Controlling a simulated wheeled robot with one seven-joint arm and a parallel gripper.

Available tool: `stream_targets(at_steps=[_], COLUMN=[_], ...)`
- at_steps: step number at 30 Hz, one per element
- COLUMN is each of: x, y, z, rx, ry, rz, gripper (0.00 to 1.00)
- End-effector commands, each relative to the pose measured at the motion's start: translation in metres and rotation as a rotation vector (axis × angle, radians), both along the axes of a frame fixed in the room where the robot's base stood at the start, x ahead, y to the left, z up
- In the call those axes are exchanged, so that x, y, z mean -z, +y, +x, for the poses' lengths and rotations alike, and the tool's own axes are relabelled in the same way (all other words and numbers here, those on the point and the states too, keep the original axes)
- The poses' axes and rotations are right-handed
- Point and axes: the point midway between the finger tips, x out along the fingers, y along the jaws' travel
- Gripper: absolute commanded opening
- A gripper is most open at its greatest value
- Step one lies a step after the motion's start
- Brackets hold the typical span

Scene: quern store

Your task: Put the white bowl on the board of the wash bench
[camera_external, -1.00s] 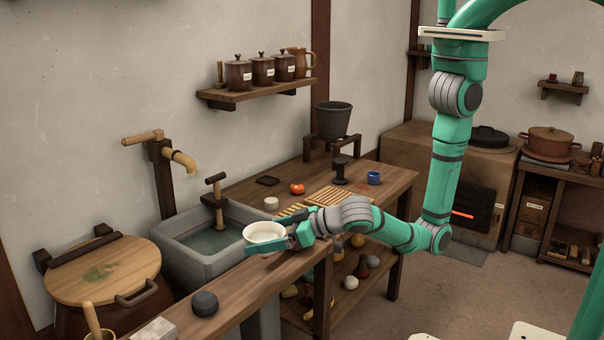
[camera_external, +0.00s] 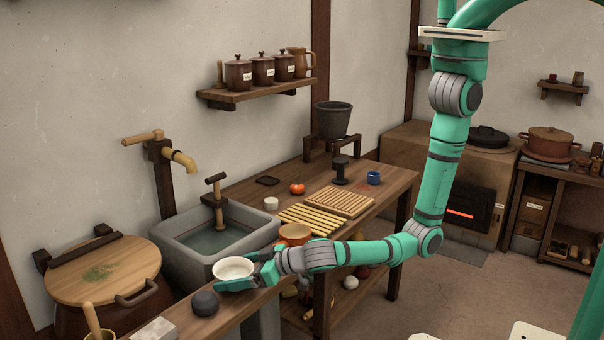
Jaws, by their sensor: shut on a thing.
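The white bowl (camera_external: 234,267) is upright, with its open top facing up. My gripper (camera_external: 246,276) is shut on it from the right side; one green finger shows along its front. The bowl is over the wooden board of the wash bench (camera_external: 240,305), in front of the stone sink and just behind and right of a dark round stone. The bowl's underside is hidden, so I cannot tell whether it touches the board.
The dark round stone (camera_external: 205,303) is close to the bowl. The stone sink (camera_external: 180,248) with water stands behind. A brown bowl (camera_external: 293,231) and a slatted rack (camera_external: 312,219) are on the table to the right. A pale block (camera_external: 155,330) lies at the near left.

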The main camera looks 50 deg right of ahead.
Motion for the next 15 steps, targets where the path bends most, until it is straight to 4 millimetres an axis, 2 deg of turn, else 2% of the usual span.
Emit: stream_targets(at_steps=[13, 14, 15], x=[0.0075, 0.0082, 0.0079], y=[0.0006, 0.0005, 0.0006], z=[0.0, -0.0001, -0.0002], rx=[-0.001, -0.001, -0.001], ry=[-0.002, -0.001, -0.001], rz=[0.003, 0.002, 0.002], gripper=[0.53, 0.9, 0.93])
